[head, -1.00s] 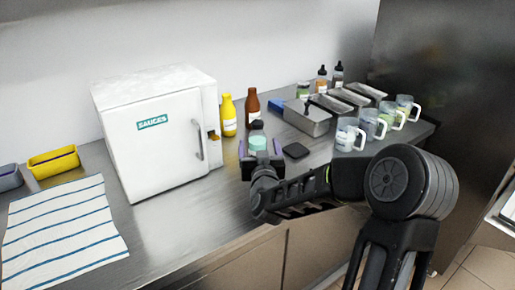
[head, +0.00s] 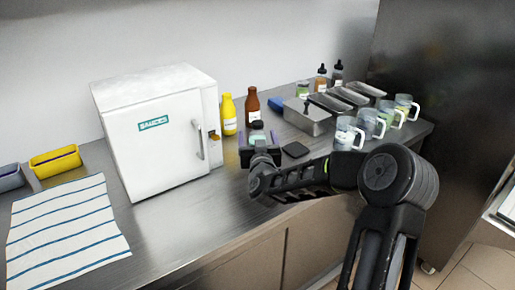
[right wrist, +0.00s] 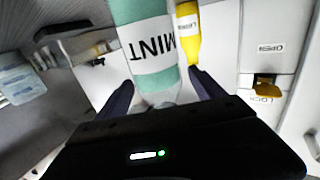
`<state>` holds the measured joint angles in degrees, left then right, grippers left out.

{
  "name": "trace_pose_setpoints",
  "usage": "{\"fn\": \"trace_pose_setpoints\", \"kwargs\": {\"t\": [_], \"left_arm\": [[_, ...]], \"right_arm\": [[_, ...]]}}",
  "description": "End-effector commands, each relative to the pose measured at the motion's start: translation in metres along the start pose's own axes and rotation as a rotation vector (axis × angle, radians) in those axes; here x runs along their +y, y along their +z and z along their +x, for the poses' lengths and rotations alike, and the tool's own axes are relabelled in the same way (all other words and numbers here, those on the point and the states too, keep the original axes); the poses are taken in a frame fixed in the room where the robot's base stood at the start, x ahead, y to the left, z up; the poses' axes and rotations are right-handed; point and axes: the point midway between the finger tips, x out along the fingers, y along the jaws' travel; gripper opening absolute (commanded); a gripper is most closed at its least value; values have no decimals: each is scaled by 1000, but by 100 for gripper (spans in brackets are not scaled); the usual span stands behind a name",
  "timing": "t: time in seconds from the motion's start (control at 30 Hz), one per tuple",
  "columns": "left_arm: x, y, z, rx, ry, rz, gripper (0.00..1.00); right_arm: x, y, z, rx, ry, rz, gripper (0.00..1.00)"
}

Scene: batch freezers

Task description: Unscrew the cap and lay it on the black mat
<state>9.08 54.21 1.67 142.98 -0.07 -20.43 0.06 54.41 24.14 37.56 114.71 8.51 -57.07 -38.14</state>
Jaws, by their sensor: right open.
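The mint bottle (head: 258,136) stands on the counter with a dark cap (head: 257,125) on top. It also shows in the right wrist view (right wrist: 152,47), with its MINT label upside down. My right gripper (head: 257,141) is open, with its two fingers on either side of the bottle's line in the head view. In the right wrist view the cap cannot be made out. Whether the fingers touch the bottle cannot be told. The small black mat (head: 295,149) lies bare on the counter just right of the gripper. My left gripper is out of view.
A white SAUCES cabinet (head: 158,140) stands to the left. Yellow (head: 228,114) and brown (head: 252,105) bottles stand behind the mint bottle. A striped cloth (head: 65,232) lies at front left.

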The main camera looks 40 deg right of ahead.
Motion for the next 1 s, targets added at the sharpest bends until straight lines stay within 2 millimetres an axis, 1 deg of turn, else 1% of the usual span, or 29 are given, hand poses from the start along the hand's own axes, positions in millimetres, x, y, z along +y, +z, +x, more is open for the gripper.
{"fn": "trace_pose_setpoints", "kwargs": {"t": [0.27,0.3,1.0], "left_arm": [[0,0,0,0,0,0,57],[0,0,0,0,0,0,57],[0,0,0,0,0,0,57]], "right_arm": [[0,0,0,0,0,0,78],[0,0,0,0,0,0,77],[0,0,0,0,0,0,19]]}}
